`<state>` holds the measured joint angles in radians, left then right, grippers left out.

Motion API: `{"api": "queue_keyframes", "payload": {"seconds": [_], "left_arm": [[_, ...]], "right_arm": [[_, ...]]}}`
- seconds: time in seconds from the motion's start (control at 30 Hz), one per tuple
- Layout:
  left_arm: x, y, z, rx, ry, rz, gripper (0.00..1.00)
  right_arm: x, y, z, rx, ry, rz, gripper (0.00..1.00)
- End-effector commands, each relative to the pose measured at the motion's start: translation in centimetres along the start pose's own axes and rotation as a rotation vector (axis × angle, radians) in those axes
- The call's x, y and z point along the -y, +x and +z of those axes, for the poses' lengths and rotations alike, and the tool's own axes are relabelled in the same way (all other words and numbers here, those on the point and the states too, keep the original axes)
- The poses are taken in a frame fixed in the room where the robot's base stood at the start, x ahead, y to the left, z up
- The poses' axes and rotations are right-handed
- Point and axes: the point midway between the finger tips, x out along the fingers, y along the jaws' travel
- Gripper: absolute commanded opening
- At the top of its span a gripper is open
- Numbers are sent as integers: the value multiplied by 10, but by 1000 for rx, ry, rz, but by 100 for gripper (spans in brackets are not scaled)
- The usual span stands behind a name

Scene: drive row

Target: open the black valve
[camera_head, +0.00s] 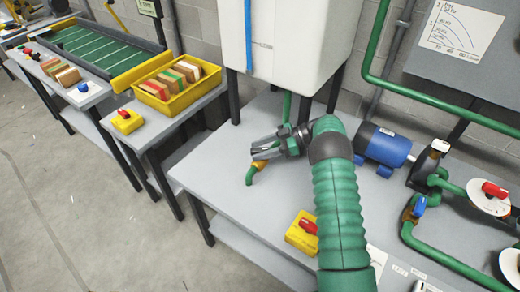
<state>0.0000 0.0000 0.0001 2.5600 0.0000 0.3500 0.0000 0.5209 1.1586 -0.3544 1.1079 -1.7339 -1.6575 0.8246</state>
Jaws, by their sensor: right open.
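My right arm, in a green sleeve, reaches up from the lower right over the grey bench. Its gripper (264,149) is open, with its dark fingers pointing left, right at a small brass-coloured tap (259,165) with a green spout (250,177) under the white tank (285,45). The fingers cover the top of this tap. A black handle cannot be made out clearly behind them, and I cannot tell whether the fingers touch it. My left gripper is not in view.
A blue motor (384,146) stands right of my wrist. A blue-handled valve (419,206) and a red-handled valve (494,190) sit on green pipes further right. A yellow box with a red switch (303,233) lies near the bench front. The bench left of the tap is clear.

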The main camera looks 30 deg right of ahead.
Motion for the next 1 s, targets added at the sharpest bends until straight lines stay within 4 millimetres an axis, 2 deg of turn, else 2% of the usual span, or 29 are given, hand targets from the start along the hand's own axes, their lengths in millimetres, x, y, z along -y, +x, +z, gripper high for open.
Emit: {"api": "queue_keyframes", "payload": {"seconds": [0.17, 0.33, 0.57, 0.8, 1.0], "left_arm": [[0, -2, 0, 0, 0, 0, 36], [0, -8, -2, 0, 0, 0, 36], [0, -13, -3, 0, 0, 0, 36], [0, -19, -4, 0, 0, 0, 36], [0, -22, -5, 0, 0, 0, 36]], "right_arm": [[0, -2, -6, 1, -1, -1, 45], [0, -16, -36, 0, -1, 1, 45], [52, -12, -40, -2, 5, -1, 45], [114, -11, -46, -2, 3, 0, 45], [150, -10, -48, -2, 2, -1, 45]]}}
